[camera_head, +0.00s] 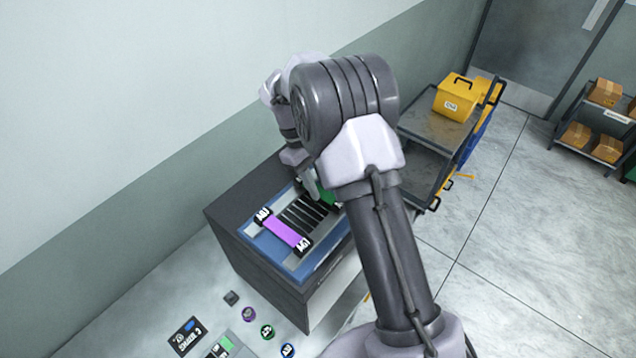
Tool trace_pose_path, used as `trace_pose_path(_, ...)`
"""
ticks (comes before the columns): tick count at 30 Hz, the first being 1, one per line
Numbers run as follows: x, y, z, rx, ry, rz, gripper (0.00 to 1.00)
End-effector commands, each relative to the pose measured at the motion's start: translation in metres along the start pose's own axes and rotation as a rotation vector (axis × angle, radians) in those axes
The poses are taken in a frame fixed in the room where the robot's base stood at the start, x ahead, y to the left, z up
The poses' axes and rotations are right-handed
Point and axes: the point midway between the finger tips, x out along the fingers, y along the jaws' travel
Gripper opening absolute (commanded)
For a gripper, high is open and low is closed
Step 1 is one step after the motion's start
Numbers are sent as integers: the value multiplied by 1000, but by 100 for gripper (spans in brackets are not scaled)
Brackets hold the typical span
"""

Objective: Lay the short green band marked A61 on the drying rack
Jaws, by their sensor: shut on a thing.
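My gripper (311,188) points down over the drying rack, largely covered by my own arm. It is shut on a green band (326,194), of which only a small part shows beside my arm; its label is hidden. The drying rack (258,248) is a blue frame with dark slats on top of a dark cabinet. The green band is at the rack's far right part; whether it touches the slats I cannot tell.
A purple band (283,229) with black end labels lies across the rack's left part. Several dark slats between it and the green band are bare. A cart (432,128) with a yellow bin (456,98) stands behind right. Shelves with boxes (604,92) stand far right.

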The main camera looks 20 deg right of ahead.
Motion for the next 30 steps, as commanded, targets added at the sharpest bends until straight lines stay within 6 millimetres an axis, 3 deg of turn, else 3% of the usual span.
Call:
trace_pose_path(2, 3, 0, -1, 0, 0, 0, 0)
trace_pose_path(3, 3, 0, -1, 0, 0, 0, 30)
trace_pose_path(6, 2, 0, -1, 0, 0, 0, 48)
trace_pose_path(17, -4, 0, 0, 0, 2, 2, 48)
trace_pose_path(30, -110, 0, 0, 0, 1, 2, 48)
